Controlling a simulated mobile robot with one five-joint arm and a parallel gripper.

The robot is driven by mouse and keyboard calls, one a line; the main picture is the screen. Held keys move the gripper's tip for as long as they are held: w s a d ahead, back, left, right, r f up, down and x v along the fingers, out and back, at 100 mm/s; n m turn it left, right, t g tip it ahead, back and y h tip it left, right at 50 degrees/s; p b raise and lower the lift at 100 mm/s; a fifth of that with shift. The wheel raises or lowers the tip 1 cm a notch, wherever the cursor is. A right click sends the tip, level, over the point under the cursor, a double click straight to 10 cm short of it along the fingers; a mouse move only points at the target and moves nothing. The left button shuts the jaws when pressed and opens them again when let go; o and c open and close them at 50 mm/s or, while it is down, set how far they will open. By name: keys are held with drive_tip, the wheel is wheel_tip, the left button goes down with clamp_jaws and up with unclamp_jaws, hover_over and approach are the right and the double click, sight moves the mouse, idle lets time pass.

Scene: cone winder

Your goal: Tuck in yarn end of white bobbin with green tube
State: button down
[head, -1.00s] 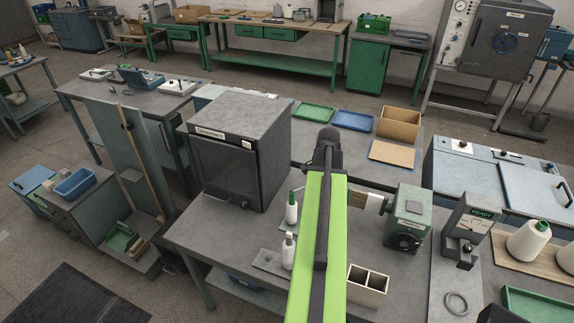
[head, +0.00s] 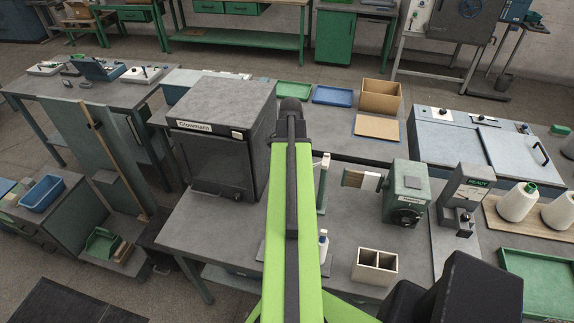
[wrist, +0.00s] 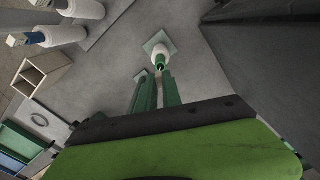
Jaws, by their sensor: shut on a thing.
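The white bobbin with the green tube (wrist: 160,57) stands on a small grey plate (wrist: 152,43) in the wrist view, its tube end facing my gripper. My gripper (wrist: 157,74) has two long green fingers. Their tips are close together at the tube's end and look closed on it. No loose yarn end can be made out; it may be hidden or too fine to see. In the head view my arm covers the gripper and most of this bobbin's spot.
A dark oven-like cabinet (head: 222,135) stands left of my arm. Grey tabletop (head: 225,235) is bare in front of the cabinet.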

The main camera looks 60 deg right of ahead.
drive_tip(key=shift+w+f+b, duration=0.2)
drive_tip(key=shift+f+b, duration=0.3)
drive_tip(key=shift+f, duration=0.5)
drive_tip(key=shift+f+b, duration=0.4)
drive_tip(key=shift+s, duration=0.15)
drive_tip(key=shift+a+f+b, duration=0.1)
drive_tip(key=shift+f+b, duration=0.4)
drive_tip(key=shift+b, duration=0.05)
drive_tip(key=c, duration=0.9)
unclamp_jaws()
drive_tip(key=shift+c, duration=0.2)
